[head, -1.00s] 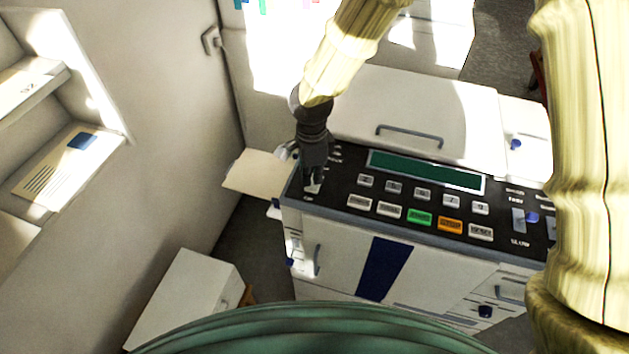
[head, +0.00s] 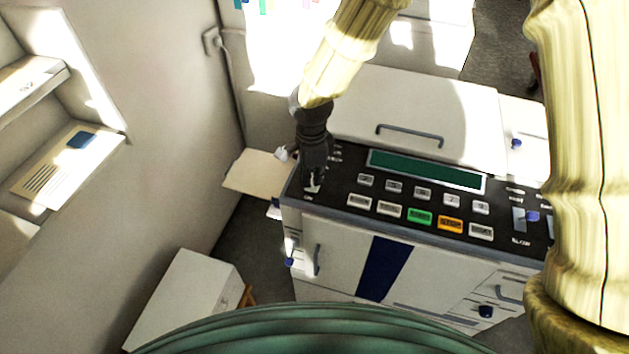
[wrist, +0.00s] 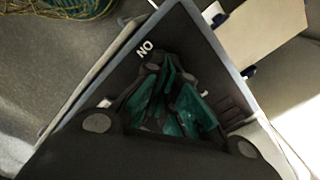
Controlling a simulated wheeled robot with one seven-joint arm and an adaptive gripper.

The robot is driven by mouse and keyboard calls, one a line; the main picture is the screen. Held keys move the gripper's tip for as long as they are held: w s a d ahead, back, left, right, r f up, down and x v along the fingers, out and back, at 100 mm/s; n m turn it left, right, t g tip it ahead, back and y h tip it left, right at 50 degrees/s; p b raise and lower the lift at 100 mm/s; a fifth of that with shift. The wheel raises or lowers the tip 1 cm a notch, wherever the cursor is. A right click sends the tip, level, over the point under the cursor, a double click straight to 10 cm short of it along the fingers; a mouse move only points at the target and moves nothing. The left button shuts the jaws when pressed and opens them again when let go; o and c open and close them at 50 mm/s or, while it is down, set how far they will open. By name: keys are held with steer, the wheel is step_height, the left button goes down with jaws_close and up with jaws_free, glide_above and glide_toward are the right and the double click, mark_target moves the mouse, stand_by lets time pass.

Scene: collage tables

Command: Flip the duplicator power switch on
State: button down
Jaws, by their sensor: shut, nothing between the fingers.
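The duplicator (head: 345,247) is a white machine with a dark control panel on top, seen in the head view. The power switch (head: 313,188) shows as a small light piece at the panel's left end, just below my gripper tips. My gripper (head: 314,178) is shut and empty, pointing down over that left end. In the wrist view, its teal-padded fingers (wrist: 172,108) are together over the dark panel (wrist: 185,35), near a white "ON" label. The fingers hide the switch there, and I cannot tell its position or whether they touch it.
The panel carries a green display (head: 425,171), grey buttons, a green button (head: 419,217) and an orange button (head: 450,223). A paper tray (head: 255,172) sticks out at the machine's left. A white cabinet (head: 185,300) stands lower left. Wall shelves (head: 70,165) are at far left.

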mark_target(313, 187)
steer(key=shift+f+b, duration=0.5)
steer(key=shift+f, duration=0.35)
stand_by(0.7)
steer(key=shift+r+p, duration=2.4)
steer(key=shift+r, duration=1.1)
steer(key=shift+d, duration=0.1)
